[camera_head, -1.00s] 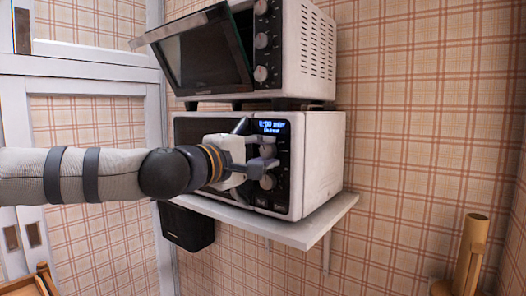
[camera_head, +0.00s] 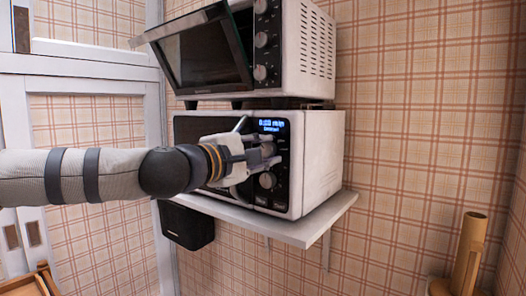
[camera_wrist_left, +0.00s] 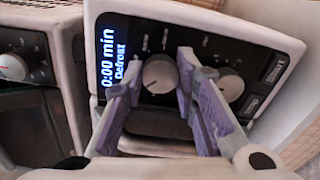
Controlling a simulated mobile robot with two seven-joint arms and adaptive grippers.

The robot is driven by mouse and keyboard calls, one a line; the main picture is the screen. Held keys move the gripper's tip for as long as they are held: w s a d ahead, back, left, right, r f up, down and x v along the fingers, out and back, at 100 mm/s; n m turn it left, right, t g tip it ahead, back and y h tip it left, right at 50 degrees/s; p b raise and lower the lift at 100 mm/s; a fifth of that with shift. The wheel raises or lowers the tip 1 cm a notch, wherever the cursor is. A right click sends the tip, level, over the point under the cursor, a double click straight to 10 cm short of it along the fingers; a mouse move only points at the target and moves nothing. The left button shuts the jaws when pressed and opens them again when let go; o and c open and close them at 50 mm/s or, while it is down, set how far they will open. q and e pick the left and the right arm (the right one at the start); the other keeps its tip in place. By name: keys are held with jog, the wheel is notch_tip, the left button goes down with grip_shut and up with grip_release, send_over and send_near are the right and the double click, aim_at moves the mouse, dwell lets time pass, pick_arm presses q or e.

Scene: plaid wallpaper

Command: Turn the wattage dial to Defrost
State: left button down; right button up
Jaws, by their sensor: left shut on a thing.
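The white microwave (camera_head: 322,160) stands on a shelf, its dark control panel (camera_head: 283,170) facing me. Its lit display (camera_head: 271,126) reads "0:00 min" and "Defrost" in the left wrist view (camera_wrist_left: 112,65). The wattage dial (camera_wrist_left: 160,74) is the round knob nearest the display. My left gripper (camera_head: 263,153) is at this upper dial, which its fingers partly hide in the head view. In the wrist view its purple-grey fingers (camera_wrist_left: 158,92) straddle the dial, shut on it. The lower dial (camera_head: 267,180) is outside the fingers. My right gripper is not in view.
A toaster oven (camera_head: 310,50) with its door (camera_head: 205,55) partly open stands on top of the microwave. The white shelf (camera_head: 310,232) juts out below. A dark box (camera_head: 187,227) hangs under it. A wooden object (camera_head: 468,255) stands at lower right.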

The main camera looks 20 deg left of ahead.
pick_arm(q)
jog(key=c, duration=1.3)
grip_release()
jog(key=v, duration=1.2)
